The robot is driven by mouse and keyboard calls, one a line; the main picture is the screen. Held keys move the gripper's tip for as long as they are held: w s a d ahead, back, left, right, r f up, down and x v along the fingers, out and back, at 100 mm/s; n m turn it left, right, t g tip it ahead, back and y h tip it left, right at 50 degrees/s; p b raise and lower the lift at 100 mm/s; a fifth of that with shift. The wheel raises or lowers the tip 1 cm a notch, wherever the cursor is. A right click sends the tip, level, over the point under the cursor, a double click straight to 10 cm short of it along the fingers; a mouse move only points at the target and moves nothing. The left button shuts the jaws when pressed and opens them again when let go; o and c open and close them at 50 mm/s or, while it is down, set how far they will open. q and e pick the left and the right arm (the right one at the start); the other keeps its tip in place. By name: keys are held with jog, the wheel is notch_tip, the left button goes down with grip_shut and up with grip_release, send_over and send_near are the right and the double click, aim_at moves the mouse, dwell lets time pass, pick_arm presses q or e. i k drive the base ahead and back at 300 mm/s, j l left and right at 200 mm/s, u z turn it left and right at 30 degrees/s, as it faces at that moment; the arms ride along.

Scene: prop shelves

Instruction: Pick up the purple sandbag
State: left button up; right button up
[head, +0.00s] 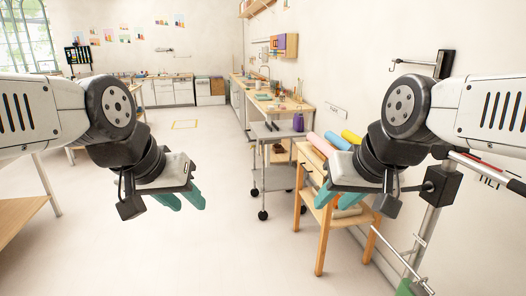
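A small purple object (298,122) stands upright at the right end of the metal cart, near the wooden counter. It is too small to tell whether it is the purple sandbag, and no other clear purple sandbag shows. My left gripper (184,203) hangs over bare floor, its teal fingers apart and empty. My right gripper (338,199) is in front of the wooden stand, its teal fingers apart with nothing seen between them. Both grippers are well nearer to me than the purple object.
A wooden stand (321,246) holds pink, blue and yellow rolls (338,141) by the right wall. A grey wheeled cart (272,180) stands behind it. A wooden table (18,213) is at the left. The middle floor is clear. A wall shelf (291,45) holds something purple.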

aim_at(298, 121)
jog(key=i+j+u, duration=0.15)
jog(key=i, duration=1.85)
jog(key=i+z, duration=0.45)
jog(key=i+j+z, duration=0.25)
jog(key=z, duration=0.15)
jog(key=i+j+z, duration=0.95)
jog(key=j+z, duration=0.35)
jog(key=i+j+z, duration=0.15)
jog(key=j+z, duration=0.3)
